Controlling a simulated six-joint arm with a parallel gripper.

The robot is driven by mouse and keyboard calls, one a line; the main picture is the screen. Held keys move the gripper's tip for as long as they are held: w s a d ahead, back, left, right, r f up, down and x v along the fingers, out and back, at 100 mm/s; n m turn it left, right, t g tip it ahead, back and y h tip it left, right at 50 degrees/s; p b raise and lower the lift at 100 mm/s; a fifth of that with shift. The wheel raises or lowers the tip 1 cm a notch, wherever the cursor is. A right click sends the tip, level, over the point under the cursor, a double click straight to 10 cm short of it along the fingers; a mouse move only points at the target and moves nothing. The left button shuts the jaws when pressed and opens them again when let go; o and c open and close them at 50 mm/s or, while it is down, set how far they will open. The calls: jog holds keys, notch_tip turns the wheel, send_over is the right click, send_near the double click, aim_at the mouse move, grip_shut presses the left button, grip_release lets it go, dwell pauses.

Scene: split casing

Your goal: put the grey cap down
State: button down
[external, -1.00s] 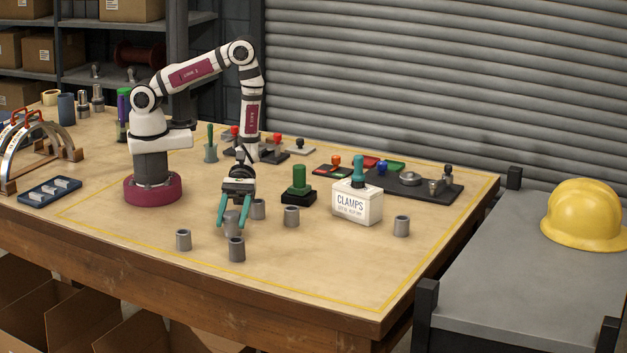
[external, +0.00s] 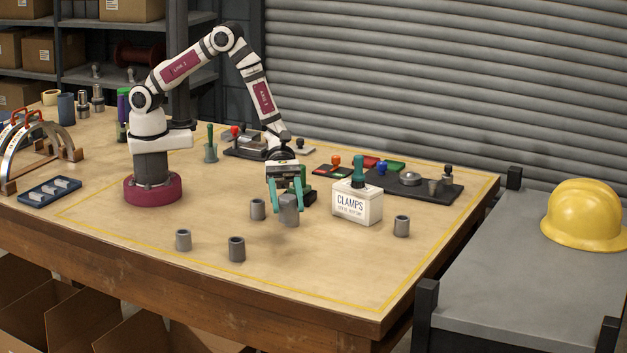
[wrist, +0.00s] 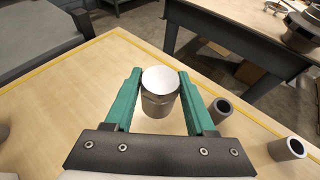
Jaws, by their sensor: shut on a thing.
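My gripper (external: 287,206) is shut on the grey cap (external: 289,202), with one teal finger on each side. In the wrist view the grey cap (wrist: 160,80) shows a pale, flat top between the fingers. A grey cup-like part (external: 292,221) stands on the table directly below the cap in the external view. The cap overlaps it in both views, and I cannot tell whether they touch. Other hollow grey parts stand apart on the table: one just left of my gripper (external: 258,209), two nearer the front (external: 237,249) (external: 183,240), and one at the right (external: 401,226).
The white CLAMPS box (external: 357,205) with a teal-handled item stands right of my gripper. A green-topped black block (external: 308,190) is partly hidden behind my gripper. A dark tray (external: 425,185) lies at the back right.

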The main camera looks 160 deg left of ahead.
jog(key=w+a+r+n+y, duration=0.2)
jog(key=w, duration=0.5)
jog(key=w+a+r+n+y, duration=0.1)
jog(key=w+a, duration=0.2)
jog(key=w, duration=0.3)
jog(key=shift+y, duration=0.3)
jog(key=a+f, duration=0.2)
jog(key=a, duration=0.1)
jog(key=a+f, duration=0.2)
jog(key=a, duration=0.2)
jog(key=a+f, duration=0.2)
jog(key=a, duration=0.1)
jog(key=shift+s+a+f, duration=0.35)
jog(key=shift+s+a, duration=0.05)
jog(key=shift+a+f, duration=0.2)
jog(key=shift+f, duration=1.85)
jog(key=shift+f, duration=0.1)
jog(key=shift+c, duration=1.2)
grip_release()
jog(key=shift+s, duration=0.1)
